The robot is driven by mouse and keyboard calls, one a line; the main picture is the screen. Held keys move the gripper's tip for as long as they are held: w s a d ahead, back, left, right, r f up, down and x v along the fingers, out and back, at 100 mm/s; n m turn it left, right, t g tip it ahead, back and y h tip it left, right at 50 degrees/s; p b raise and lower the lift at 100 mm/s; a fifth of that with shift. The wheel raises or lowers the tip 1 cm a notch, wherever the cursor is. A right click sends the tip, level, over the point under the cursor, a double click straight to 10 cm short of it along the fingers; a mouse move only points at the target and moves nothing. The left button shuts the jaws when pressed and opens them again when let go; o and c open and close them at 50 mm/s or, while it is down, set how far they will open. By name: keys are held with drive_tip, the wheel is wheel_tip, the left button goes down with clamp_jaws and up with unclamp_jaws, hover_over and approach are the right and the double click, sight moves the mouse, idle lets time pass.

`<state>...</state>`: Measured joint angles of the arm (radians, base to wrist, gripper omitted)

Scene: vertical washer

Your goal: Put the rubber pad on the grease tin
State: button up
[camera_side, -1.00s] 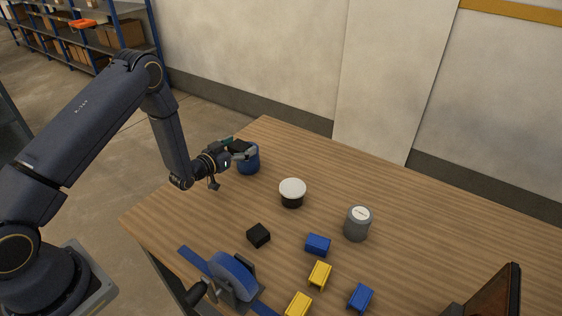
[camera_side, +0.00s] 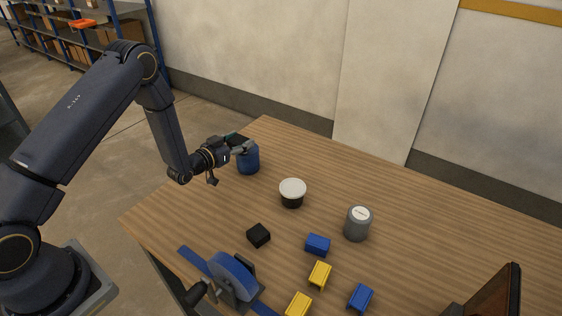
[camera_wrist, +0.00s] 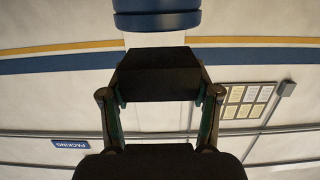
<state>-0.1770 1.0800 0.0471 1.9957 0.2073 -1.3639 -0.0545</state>
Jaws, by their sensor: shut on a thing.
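My gripper (camera_side: 240,147) points sideways at the far left of the table, shut on a dark block-shaped pad (camera_wrist: 158,73), which I take for the rubber pad. In the side view the pad is small and dark at the fingers, partly hidden. A blue tin (camera_side: 248,162) stands upright just below and beside the fingers. The wrist view, which is upside down, shows the blue tin (camera_wrist: 157,17) at the top, with a visible gap between it and the pad. A grey tin with a pale labelled lid (camera_side: 357,224) stands to the right. I cannot tell which is the grease tin.
A white-lidded dark jar (camera_side: 292,193) stands between the tins. A black cube (camera_side: 258,235), blue and yellow blocks (camera_side: 319,274) and a blue wheel device (camera_side: 234,277) occupy the front. A brown panel (camera_side: 492,292) stands front right. The back right table is clear.

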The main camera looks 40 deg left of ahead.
sight(244, 137)
wheel_tip(244, 137, up, 7)
drive_tip(key=shift+r, duration=0.1)
drive_tip(key=s+d+r, duration=0.2)
drive_tip(key=s+r, duration=0.2)
drive_tip(key=s, duration=0.7)
drive_tip(key=w+f, duration=0.3)
drive_tip(key=w, duration=0.1)
drive_tip(key=w+a+f, duration=0.1)
drive_tip(key=w+f, duration=0.1)
drive_tip(key=w, duration=0.2)
drive_tip(key=w+a+f, duration=0.1)
drive_tip(key=w+f, duration=0.2)
drive_tip(key=w, duration=0.2)
drive_tip(key=shift+f, duration=0.35)
drive_tip(key=shift+w+f, duration=0.4)
drive_tip(key=shift+f, duration=1.65)
drive_tip(key=shift+f, duration=0.15)
drive_tip(key=o, duration=1.3)
